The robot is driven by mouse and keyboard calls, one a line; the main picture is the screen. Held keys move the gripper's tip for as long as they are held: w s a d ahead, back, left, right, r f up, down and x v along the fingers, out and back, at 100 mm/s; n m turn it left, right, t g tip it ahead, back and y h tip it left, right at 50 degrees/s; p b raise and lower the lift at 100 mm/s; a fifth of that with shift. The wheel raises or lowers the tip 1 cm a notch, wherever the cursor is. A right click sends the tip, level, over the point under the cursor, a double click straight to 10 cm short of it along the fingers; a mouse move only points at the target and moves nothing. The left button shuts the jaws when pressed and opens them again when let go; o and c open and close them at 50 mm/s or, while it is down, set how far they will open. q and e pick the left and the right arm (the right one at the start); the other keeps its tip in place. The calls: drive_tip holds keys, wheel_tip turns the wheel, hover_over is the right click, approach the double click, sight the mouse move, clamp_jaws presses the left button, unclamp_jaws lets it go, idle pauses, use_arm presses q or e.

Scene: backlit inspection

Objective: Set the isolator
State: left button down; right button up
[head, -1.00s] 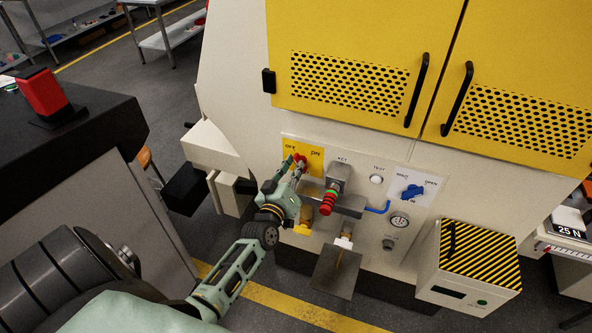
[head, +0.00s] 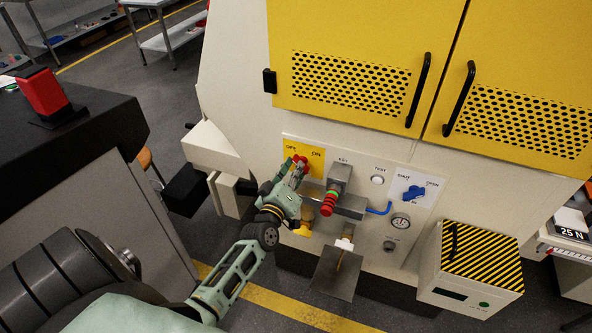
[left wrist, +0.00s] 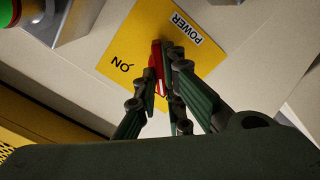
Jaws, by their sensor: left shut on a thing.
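The isolator is a red handle (head: 301,160) on a yellow plate (head: 317,168) marked OFF and ON, low on the machine's cream front. My left gripper (head: 298,171) reaches it from the lower left and is shut on the handle. In the left wrist view the red handle (left wrist: 156,62) shows between the dark fingers (left wrist: 165,68), in front of the yellow plate with ON and POWER lettering. The fingers hide part of the handle, and I cannot tell which mark it points to. My right gripper is not in view.
A striped box (head: 482,256) stands at lower right. Yellow doors (head: 350,60) are above.

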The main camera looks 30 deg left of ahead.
use_arm(q)
drive_tip(key=c, duration=1.9)
unclamp_jaws()
drive_tip(key=shift+o, duration=0.2)
drive_tip(key=shift+s, duration=0.1)
drive_tip(key=v, duration=1.2)
drive_tip(key=s+d+f+m+g+h, duration=0.1)
drive_tip(key=s+d+f+m+g, duration=0.15)
drive_tip(key=f, duration=0.65)
drive_tip(key=s+d+f+m+g+h, duration=0.2)
drive_tip(key=s+d+f, duration=0.2)
drive_tip(key=f, duration=0.6)
drive_tip(key=s+d+f+m+g+h, duration=0.1)
drive_tip(key=s+d+f+m+g, duration=0.15)
drive_tip(key=f, duration=0.65)
drive_tip(key=s+d+f+m+g, duration=0.1)
drive_tip(key=s+f+m+g, duration=0.1)
drive_tip(key=s+f, duration=0.4)
drive_tip(key=s+d+f+m+g, duration=0.1)
drive_tip(key=s+f+m+g, duration=0.2)
drive_tip(key=s, duration=1.1)
drive_tip(key=s+d+f+m+g, duration=0.1)
drive_tip(key=s+f+g, duration=0.3)
drive_tip(key=s+f, duration=0.5)
drive_tip(key=shift+s+f+m+g, duration=0.35)
drive_tip(key=shift+s+m, duration=0.35)
drive_tip(key=shift+s, duration=0.25)
